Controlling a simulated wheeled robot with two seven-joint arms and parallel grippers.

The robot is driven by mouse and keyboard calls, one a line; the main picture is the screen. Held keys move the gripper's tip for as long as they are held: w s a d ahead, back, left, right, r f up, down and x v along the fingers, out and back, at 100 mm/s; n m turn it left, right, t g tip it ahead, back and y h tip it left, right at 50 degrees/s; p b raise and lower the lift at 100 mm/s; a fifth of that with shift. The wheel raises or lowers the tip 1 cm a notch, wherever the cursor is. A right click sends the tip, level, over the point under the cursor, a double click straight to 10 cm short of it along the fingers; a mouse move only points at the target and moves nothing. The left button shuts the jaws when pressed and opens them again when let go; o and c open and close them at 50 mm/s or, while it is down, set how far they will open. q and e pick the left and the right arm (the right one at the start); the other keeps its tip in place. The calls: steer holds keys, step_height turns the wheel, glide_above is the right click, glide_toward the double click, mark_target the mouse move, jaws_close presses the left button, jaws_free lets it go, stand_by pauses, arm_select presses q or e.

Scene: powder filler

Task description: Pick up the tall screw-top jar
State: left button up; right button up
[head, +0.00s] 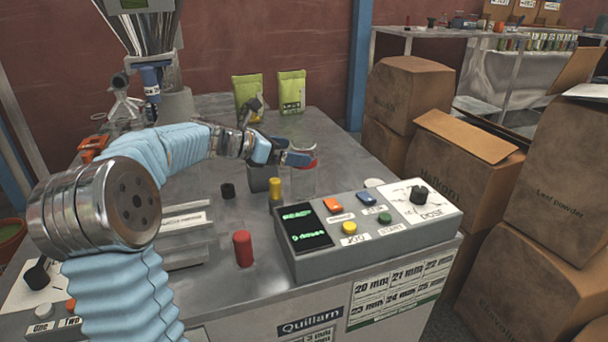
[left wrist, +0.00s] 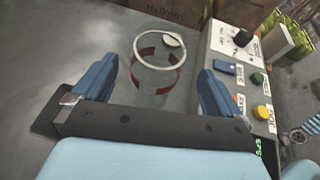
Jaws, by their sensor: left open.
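A clear jar (head: 303,180) with red markings stands on the metal table, just behind the control box. In the left wrist view the jar (left wrist: 158,72) shows its round pale rim, red patches and a small whitish disc at the rim. My left gripper (head: 297,158) is open, with its blue fingers at the upper part of the jar. In the left wrist view one finger is on each side of the jar, with gaps showing. The fingers hide part of the jar in the head view. My right gripper is not in view.
The control box (head: 365,228) with buttons and a dial is close to the jar. A red cylinder (head: 243,248), a yellow one (head: 275,189) and a dark grey block (head: 262,180) stand nearby. Green pouches (head: 291,92) stand behind. Cardboard boxes (head: 460,160) are right of the table.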

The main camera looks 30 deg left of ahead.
arm_select(q)
steer(key=x, duration=0.5)
steer(key=shift+w+a+f, duration=0.15)
steer(key=shift+w, duration=0.05)
steer(key=c, duration=1.4)
